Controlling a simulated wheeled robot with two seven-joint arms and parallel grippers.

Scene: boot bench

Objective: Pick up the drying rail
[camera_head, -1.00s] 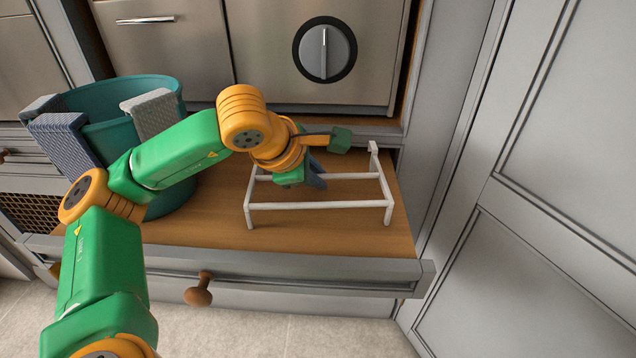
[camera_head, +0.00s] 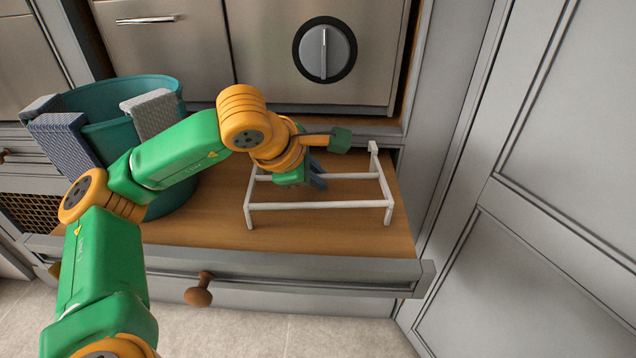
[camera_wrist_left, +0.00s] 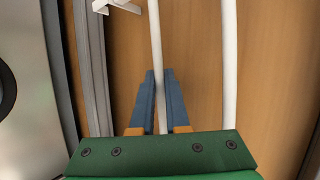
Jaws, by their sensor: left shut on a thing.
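The drying rail (camera_head: 318,205) is a white frame of thin bars on short legs. It stands on the wooden bench top, right of the teal tub. My left gripper (camera_head: 317,181) reaches down over it from the left, and its wrist hides part of the back bars. In the left wrist view the blue fingers (camera_wrist_left: 160,95) are shut on a white bar of the drying rail (camera_wrist_left: 156,40), one finger on each side. My right gripper is not in view.
A teal tub (camera_head: 125,100) with grey and blue cloths over its rim stands left of the rail. A steel panel with a dark-ringed knob (camera_head: 325,52) rises behind. A grey cabinet door (camera_head: 560,130) stands close on the right. The wooden bench top (camera_head: 290,235) is bare in front of the rail.

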